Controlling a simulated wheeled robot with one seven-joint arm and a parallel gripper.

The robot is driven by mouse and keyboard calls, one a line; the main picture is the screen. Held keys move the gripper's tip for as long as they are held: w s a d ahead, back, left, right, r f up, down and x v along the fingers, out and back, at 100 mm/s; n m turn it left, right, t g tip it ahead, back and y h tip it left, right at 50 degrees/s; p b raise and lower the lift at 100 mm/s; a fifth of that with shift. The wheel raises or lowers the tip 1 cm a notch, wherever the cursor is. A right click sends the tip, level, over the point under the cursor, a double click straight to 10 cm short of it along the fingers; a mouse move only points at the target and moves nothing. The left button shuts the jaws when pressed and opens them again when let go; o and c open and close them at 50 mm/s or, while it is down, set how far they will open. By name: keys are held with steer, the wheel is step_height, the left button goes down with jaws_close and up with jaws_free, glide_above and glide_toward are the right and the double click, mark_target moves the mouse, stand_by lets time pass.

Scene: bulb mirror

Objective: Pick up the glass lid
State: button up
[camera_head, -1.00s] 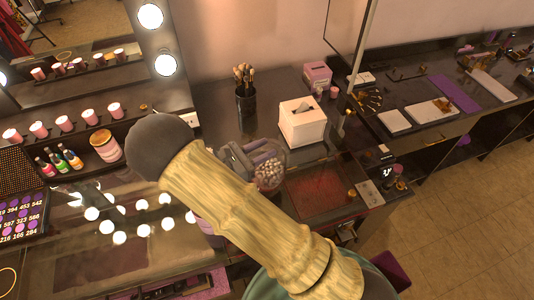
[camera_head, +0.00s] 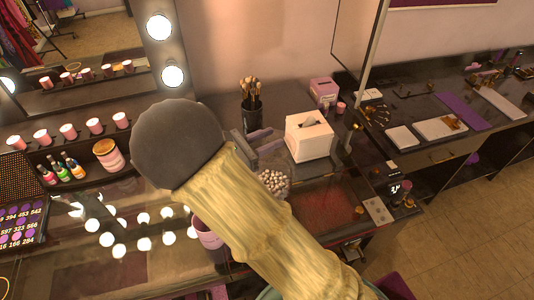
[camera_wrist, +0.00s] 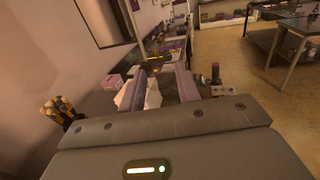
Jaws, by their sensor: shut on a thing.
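My gripper (camera_head: 273,141) is above and behind a clear glass jar of pale beads (camera_head: 272,183) on the vanity counter, left of the tissue box. Its two purple-grey fingers also show in the wrist view (camera_wrist: 162,84), with a narrow gap between them. The gripper is shut on the glass lid, but the clear glass is very hard to make out at the fingertips. My arm hides part of the counter and the jar's near side.
A white tissue box (camera_head: 309,137) stands close right of my gripper. A black cup of brushes (camera_head: 251,106) is behind it. A reddish tray (camera_head: 325,203) lies right of the jar. A pink-banded jar (camera_head: 108,155) and small bottles stand left.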

steer(key=shift+r, duration=0.55)
